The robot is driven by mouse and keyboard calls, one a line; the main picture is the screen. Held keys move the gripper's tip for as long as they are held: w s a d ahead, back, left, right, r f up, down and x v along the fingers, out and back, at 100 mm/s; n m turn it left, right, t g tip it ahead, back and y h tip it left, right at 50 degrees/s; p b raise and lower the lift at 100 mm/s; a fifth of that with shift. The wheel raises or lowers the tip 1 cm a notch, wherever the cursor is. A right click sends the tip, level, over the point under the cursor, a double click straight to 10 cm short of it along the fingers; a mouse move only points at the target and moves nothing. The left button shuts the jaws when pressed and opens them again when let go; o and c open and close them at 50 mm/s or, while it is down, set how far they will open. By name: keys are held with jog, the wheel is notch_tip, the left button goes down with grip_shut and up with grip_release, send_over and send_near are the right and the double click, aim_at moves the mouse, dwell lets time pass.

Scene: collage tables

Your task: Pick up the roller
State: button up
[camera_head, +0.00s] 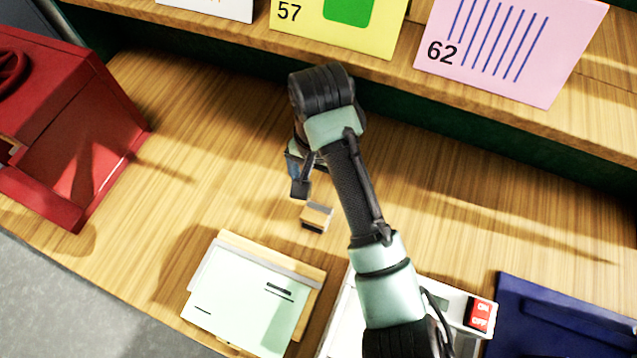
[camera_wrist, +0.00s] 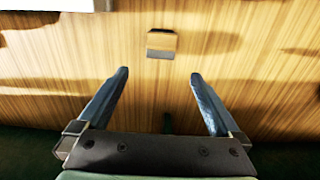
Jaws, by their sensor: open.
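A small tan wooden piece with a grey-black face (camera_head: 316,217) lies on the wooden table, just below my gripper in the head view. It is the only small loose thing I see that could be the roller, but its shape does not clearly show one. In the wrist view the same piece (camera_wrist: 161,43) lies ahead of the fingertips, roughly centred between them and apart from them. My gripper (camera_wrist: 160,75) is open and empty, with two blue-grey fingers spread. In the head view my gripper (camera_head: 301,188) is partly hidden by my arm.
A pale green sheet on a wooden board (camera_head: 250,300) lies at front left. A device with a red ON/OFF switch (camera_head: 479,314) and a dark blue item (camera_head: 560,310) are at front right. A red box (camera_head: 75,150) stands left. A shelf with numbered cards (camera_head: 510,50) runs behind.

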aim_at(317, 211)
jog(key=f, duration=0.1)
jog(key=s+f, duration=0.1)
jog(key=shift+s+a+f, duration=0.15)
jog(key=shift+s+f, duration=0.15)
jog(key=f, duration=0.4)
jog(key=shift+w+a, duration=0.1)
jog(key=shift+w, duration=0.1)
jog(key=shift+s+f+p, duration=0.1)
jog(key=shift+f+p, duration=0.45)
jog(key=shift+f, duration=0.2)
jog(key=f, duration=0.4)
jog(key=shift+w, duration=0.2)
jog(key=c, duration=1)
jog(key=shift+c, duration=1.2)
jog(key=shift+r, duration=0.2)
